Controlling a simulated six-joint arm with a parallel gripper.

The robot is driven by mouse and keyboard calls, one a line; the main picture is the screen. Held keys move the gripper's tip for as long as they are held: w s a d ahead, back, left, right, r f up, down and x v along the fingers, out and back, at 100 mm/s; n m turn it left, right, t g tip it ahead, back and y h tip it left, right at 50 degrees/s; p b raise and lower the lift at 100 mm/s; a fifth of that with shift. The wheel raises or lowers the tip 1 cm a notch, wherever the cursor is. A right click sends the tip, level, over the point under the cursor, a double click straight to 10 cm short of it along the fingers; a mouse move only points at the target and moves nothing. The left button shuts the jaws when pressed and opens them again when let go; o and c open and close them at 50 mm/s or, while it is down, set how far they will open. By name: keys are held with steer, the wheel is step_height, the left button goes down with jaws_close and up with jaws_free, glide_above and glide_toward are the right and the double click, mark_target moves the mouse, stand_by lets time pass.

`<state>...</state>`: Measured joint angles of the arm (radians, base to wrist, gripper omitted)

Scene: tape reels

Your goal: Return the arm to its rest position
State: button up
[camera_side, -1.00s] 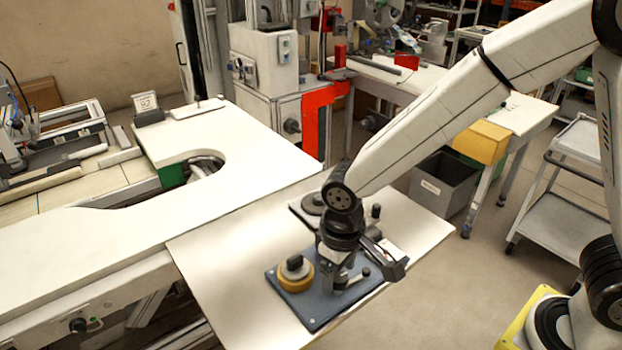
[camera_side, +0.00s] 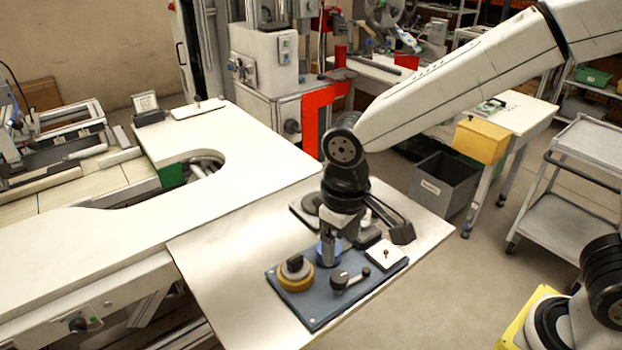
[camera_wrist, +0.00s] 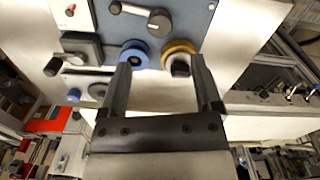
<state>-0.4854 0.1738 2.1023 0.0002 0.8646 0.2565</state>
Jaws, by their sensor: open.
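My gripper (camera_wrist: 163,82) is open in the wrist view, its two dark fingers apart with nothing between them. In the side view my gripper (camera_side: 335,245) hangs above the dark blue plate (camera_side: 318,312), in front of a blue reel (camera_side: 328,256) that it partly hides. A yellow-orange tape reel (camera_side: 295,280) with a black knob sits on the plate's left part. In the wrist view the blue reel (camera_wrist: 133,55) lies near the left finger, and the yellow reel (camera_wrist: 178,49) near the right finger.
A grey base with a dark disc (camera_side: 305,207) stands behind. The white table (camera_side: 215,275) is bare at left. A grey bin (camera_side: 442,185) stands beyond the table.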

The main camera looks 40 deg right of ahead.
steer(key=s+d+f+m+t, duration=0.1)
steer(key=d+f, duration=0.1)
steer(key=d, duration=0.3)
steer(key=s+d+f, duration=0.1)
steer(key=d, duration=0.5)
steer(key=s+d+f+m+t, duration=0.1)
steer(key=s+d+f, duration=0.1)
steer(key=d, duration=0.4)
steer(key=shift+f+m+t, duration=0.3)
